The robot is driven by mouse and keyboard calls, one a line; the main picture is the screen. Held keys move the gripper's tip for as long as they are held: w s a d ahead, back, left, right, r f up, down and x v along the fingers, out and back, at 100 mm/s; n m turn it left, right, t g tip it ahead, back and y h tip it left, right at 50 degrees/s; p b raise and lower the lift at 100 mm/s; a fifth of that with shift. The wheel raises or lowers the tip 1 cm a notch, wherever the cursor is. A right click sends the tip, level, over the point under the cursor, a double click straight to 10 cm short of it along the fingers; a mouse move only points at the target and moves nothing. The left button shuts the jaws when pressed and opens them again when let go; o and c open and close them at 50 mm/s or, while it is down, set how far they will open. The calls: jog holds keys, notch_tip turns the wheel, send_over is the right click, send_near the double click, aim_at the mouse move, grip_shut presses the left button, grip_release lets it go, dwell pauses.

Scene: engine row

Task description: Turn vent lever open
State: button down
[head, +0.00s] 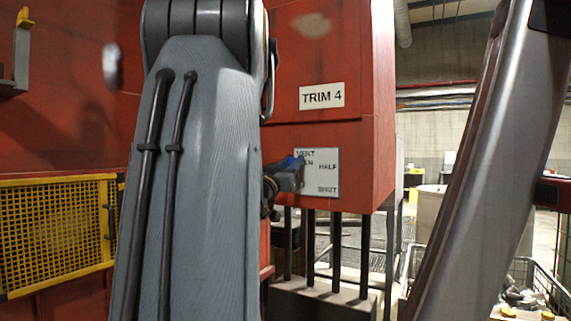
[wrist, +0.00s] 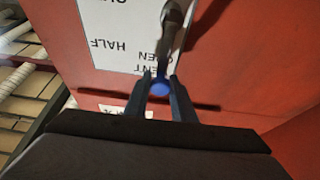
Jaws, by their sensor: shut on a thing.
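The vent lever (wrist: 171,35) is a grey-brown shaft with a blue knob (wrist: 159,88) at its end. In the wrist view the two dark fingers of my gripper (wrist: 160,79) are on either side of the knob, shut on it. The white label plate (wrist: 105,40) behind it appears upside down there, and the lever lies beside the words VENT and OPEN. In the head view my gripper (head: 288,176) is in front of the left part of the plate (head: 325,178), near OPEN, with a bit of blue showing. Most of the lever is hidden there.
Dark vertical pipes (head: 337,250) stand below the cabinet. A yellow mesh guard (head: 55,235) is at the left. A wire basket (head: 545,290) with loose items is at the lower right.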

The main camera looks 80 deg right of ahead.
jog(key=c, duration=1.5)
grip_release()
jog(key=b+v, duration=0.2)
jog(key=v, duration=0.5)
jog(key=shift+w+a+f, duration=0.1)
jog(key=shift+a+f, duration=0.15)
jog(key=shift+a, duration=0.05)
